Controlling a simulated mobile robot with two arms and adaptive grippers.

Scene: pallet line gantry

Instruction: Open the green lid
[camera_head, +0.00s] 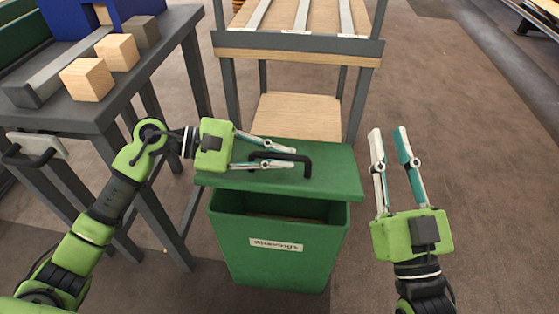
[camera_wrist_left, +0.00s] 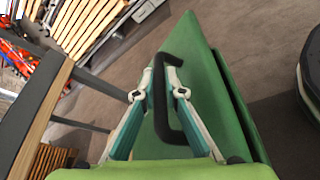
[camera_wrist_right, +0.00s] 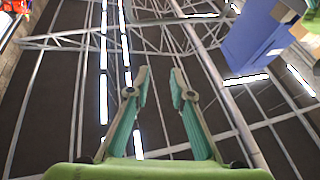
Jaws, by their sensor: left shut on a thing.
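The green lid (camera_head: 335,180) is on the green bin (camera_head: 270,262), which has a white label on its front. The front of the bin's opening shows below the lid's front edge, so the lid is not closed flush there. A black bar handle (camera_head: 308,166) stands on the lid. My left gripper (camera_head: 293,157) is shut on this handle. The left wrist view shows the handle (camera_wrist_left: 184,125) between the fingers, over the lid (camera_wrist_left: 215,85). My right gripper (camera_head: 390,130) is open and empty, to the right of the bin; its parted fingers also show in the right wrist view (camera_wrist_right: 160,72).
A dark table (camera_head: 165,75) at the left holds two wooden blocks (camera_head: 88,79), a grey block (camera_head: 141,31) and a blue container. A wood-topped rack (camera_head: 300,48) stands behind the bin. The floor (camera_head: 480,180) to the right is clear.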

